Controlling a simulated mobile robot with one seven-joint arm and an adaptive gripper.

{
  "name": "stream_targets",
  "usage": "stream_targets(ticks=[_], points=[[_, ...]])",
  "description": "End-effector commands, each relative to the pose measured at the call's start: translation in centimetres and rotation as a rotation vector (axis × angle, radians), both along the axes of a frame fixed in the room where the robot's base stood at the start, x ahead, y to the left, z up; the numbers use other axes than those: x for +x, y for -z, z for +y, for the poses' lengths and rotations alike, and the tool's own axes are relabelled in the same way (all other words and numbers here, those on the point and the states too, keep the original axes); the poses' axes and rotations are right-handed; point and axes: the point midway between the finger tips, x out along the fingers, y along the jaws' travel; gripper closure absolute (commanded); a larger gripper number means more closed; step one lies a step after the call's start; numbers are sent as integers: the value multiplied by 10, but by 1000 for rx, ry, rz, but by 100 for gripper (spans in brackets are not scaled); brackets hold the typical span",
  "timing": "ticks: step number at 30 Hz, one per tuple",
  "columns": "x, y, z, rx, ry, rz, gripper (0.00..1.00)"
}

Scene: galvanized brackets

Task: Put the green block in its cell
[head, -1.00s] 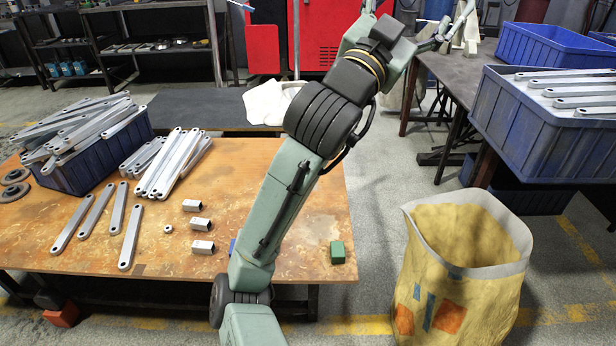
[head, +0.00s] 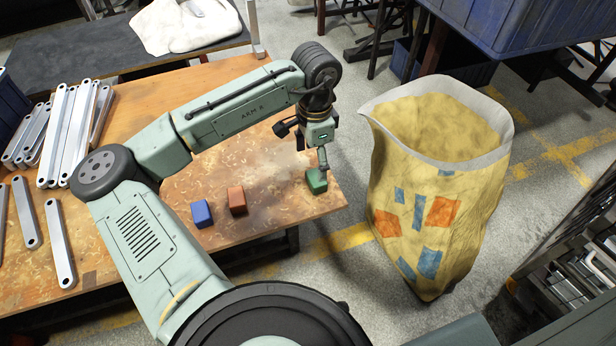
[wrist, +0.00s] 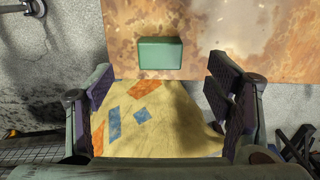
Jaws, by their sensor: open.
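The green block (head: 316,181) sits on the wooden table near its right front corner. My gripper (head: 313,160) is above and close to it in the head view, partly covering its top. In the wrist view my gripper (wrist: 160,88) is open, with nothing between its fingers. There the green block (wrist: 160,54) lies ahead of the fingertips, centred between them, near the table edge. I cannot make out a cell for the block in either view.
A blue block (head: 202,213) and an orange-red block (head: 237,200) stand on the table (head: 275,225) left of the green one. Metal brackets (head: 70,130) lie further left. A yellow bag (head: 425,190) stands on the floor beyond the table's right edge.

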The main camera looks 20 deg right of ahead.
Motion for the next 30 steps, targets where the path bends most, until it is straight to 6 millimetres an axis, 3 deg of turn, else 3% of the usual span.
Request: stream_targets(ticks=[3,11,19,28,30], points=[[0,20,0,0,0,0,27],[1,41,-3,-3,0,-3,27],[1,79,-8,-3,-1,-3,27],[1,84,-8,-5,-1,-4,27],[1,84,-8,-5,-1,-4,31]])
